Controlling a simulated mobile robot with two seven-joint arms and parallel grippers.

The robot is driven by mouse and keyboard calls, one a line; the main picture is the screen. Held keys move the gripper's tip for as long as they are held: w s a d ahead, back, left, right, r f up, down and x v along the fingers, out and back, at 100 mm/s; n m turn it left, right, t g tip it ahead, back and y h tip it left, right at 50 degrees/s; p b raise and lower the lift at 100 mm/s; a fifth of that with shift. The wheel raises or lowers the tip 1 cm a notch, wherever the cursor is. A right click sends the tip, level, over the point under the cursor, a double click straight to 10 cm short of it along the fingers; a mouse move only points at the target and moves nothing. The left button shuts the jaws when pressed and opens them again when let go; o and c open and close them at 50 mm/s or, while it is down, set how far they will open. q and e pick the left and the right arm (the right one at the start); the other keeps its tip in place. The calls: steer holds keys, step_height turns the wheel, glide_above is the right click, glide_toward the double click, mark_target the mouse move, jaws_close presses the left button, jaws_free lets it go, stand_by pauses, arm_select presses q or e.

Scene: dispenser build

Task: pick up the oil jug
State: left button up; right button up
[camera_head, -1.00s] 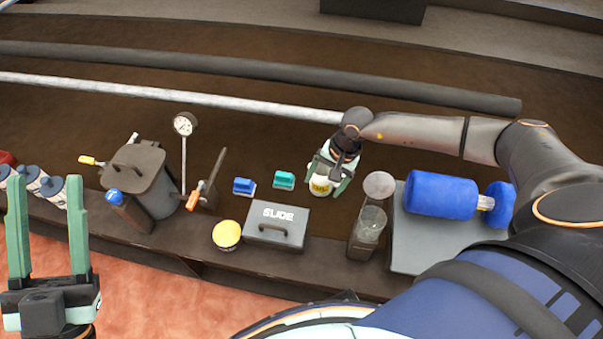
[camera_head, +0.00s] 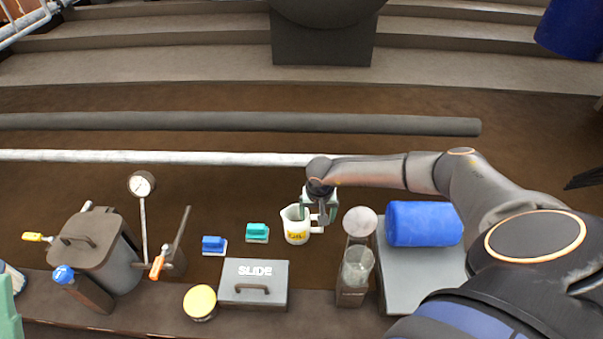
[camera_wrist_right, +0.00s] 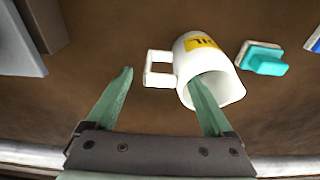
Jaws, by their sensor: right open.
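The oil jug (camera_head: 296,228) is white with a yellow label and stands on the brown surface in the head view. My right gripper (camera_head: 318,212) is open over its right side. In the right wrist view the jug (camera_wrist_right: 205,50) shows its handle (camera_wrist_right: 158,68) between the two fingers of the right gripper (camera_wrist_right: 160,85). One finger overlaps the jug's mouth; whether it is inside or only above cannot be told. The other finger is beyond the handle, apart from it. Only part of my left gripper (camera_head: 8,312) shows at the left edge.
A glass container (camera_head: 356,268) and a grey platform with a blue cylinder (camera_head: 423,223) stand right of the jug. A teal block (camera_head: 257,232), a blue block (camera_head: 214,245) and a SLIDE box (camera_head: 253,284) are to its left.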

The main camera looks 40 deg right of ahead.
step_height(320, 180, down, 3)
steer(key=shift+w+d+r+b, duration=0.1)
steer(key=shift+w+d+b, duration=0.05)
steer(key=shift+b, duration=0.2)
steer(key=shift+r, duration=0.1)
jaws_close()
stand_by(0.4)
